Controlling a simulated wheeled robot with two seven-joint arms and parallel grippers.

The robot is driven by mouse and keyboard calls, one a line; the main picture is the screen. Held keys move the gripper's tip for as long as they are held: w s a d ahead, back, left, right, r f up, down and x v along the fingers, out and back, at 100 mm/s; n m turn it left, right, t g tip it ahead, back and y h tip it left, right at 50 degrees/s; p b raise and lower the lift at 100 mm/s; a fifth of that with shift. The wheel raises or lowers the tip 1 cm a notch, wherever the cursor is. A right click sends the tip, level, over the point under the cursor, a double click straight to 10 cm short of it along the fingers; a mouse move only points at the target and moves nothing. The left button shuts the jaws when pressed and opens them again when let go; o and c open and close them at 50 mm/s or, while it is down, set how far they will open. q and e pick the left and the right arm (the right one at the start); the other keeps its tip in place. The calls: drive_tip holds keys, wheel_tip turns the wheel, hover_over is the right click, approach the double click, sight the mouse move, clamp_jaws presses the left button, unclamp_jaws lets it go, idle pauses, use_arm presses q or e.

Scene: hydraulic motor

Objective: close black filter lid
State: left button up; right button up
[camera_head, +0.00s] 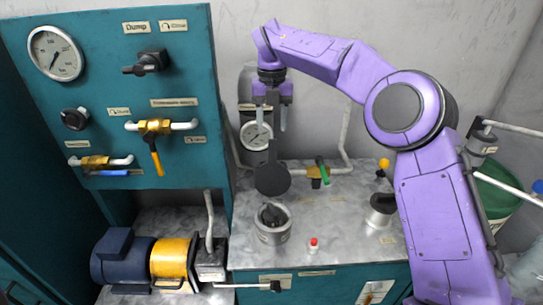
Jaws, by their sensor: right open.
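The black filter lid (272,179) is a round dark disc that stands raised above and behind the grey filter housing (271,236). The housing is an open cup on the grey worktop with a dark part showing inside its mouth. My right gripper (270,125) points down from the purple arm, above the lid. Its jaws are open, with a dark strip showing between them; I cannot tell whether this strip belongs to the gripper or the lid. My left gripper is out of view.
A teal panel (110,45) with gauge and valves stands left. A gauge (256,134) and a green-handled valve (323,171) are behind the lid. A blue and yellow motor (122,258) sits front left.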

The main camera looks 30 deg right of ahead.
sight(272, 152)
wheel_tip(272, 152, down, 9)
drive_tip(key=shift+s, duration=0.1)
clamp_jaws()
